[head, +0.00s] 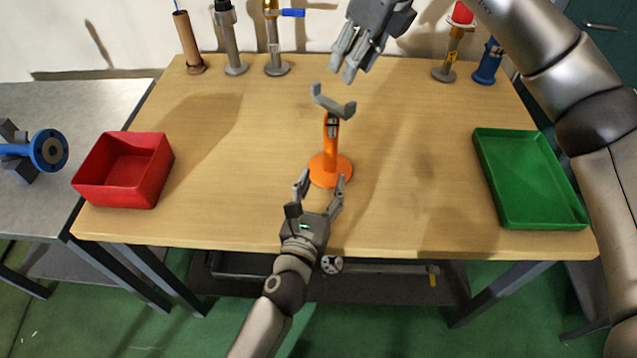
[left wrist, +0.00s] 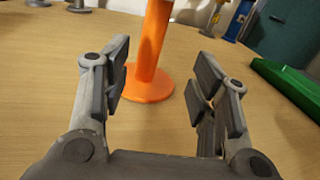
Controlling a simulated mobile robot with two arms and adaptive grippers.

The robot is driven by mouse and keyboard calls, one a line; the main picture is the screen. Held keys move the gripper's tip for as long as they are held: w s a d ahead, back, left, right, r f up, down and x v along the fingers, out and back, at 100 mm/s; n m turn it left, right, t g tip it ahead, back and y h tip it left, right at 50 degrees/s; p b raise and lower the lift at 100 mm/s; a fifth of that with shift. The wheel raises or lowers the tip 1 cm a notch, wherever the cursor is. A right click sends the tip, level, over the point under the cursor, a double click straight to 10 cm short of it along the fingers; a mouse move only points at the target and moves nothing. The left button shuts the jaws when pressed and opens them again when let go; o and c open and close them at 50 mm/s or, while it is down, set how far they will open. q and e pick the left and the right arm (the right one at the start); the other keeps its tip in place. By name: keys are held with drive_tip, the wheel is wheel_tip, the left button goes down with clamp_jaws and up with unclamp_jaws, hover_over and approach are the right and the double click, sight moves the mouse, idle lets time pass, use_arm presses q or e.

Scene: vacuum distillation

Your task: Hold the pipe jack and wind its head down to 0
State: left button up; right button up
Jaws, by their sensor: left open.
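The pipe jack (head: 331,143) stands upright near the middle of the wooden table, with an orange post on a round orange base and a grey V-shaped head (head: 333,103). In the left wrist view the jack's orange post (left wrist: 153,45) rises beyond the fingers, and its head is out of frame. My left gripper (head: 320,182) is open on the near side of the jack, low by its base, with nothing between its fingers. My right gripper (head: 345,62) is above and behind the jack's head, apart from it. Its fingers point down, and I cannot tell how wide they are apart.
A red bin (head: 122,172) is at the table's left and a green tray (head: 530,180) at its right. Several pipe pieces and valves stand along the back edge, including a blue one (head: 488,64). A grey side table (head: 60,110) is at left. The wood around the jack is clear.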

sight(329, 153)
use_arm(q)
drive_tip(key=shift+w+a+y, duration=0.3)
drive_tip(key=shift+w, duration=0.25)
use_arm(e)
drive_tip(key=shift+s, duration=0.1)
use_arm(q)
drive_tip(key=w, duration=0.3)
drive_tip(key=w+d, duration=0.1)
drive_tip(key=w, duration=0.2)
drive_tip(key=w+d, duration=0.1)
drive_tip(key=w, duration=0.3)
clamp_jaws()
drive_tip(key=c, duration=0.6)
unclamp_jaws()
clamp_jaws()
